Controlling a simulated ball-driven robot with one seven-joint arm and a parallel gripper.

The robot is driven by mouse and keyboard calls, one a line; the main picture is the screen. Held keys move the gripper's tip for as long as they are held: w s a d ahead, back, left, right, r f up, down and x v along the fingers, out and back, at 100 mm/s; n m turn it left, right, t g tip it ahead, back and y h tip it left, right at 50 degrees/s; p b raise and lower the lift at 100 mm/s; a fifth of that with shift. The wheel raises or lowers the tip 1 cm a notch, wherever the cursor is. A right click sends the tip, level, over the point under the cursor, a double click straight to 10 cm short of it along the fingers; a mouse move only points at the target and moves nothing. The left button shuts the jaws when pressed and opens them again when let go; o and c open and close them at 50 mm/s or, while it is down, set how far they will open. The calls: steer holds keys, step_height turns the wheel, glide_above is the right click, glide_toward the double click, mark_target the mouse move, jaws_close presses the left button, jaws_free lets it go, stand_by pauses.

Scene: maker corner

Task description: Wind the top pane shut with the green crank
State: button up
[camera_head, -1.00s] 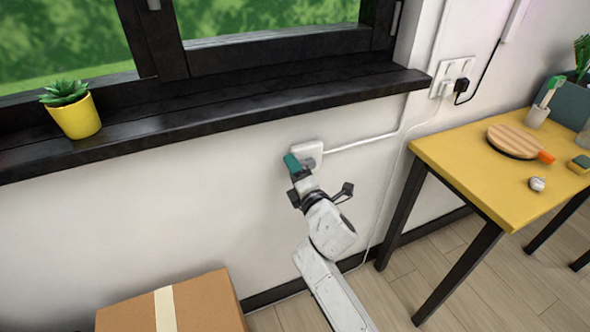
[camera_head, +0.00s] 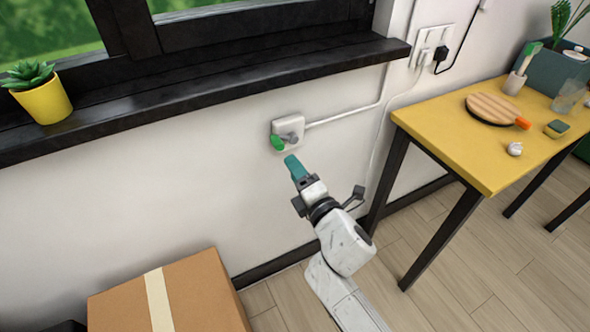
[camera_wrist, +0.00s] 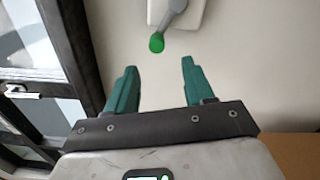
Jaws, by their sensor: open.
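The crank is a white wall box (camera_head: 287,131) with a grey arm and a green knob (camera_head: 277,143) at its lower left, below the window sill. In the wrist view the green knob (camera_wrist: 157,43) shows ahead of the jaws, a little above the space between the fingertips. My gripper (camera_head: 291,163) has teal fingers and stands below and right of the knob, apart from it. In the wrist view my gripper (camera_wrist: 159,75) is open with nothing between its fingers. The window (camera_head: 215,25) shows only its lower part in the head view, so the top pane is out of view.
A black sill (camera_head: 220,80) with a yellow plant pot (camera_head: 45,102) runs above the crank. A cardboard box (camera_head: 200,290) stands on the floor at lower left. A yellow table (camera_head: 440,128) stands at right.

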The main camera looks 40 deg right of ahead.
mark_target(279, 137)
steer(key=shift+c, duration=0.2)
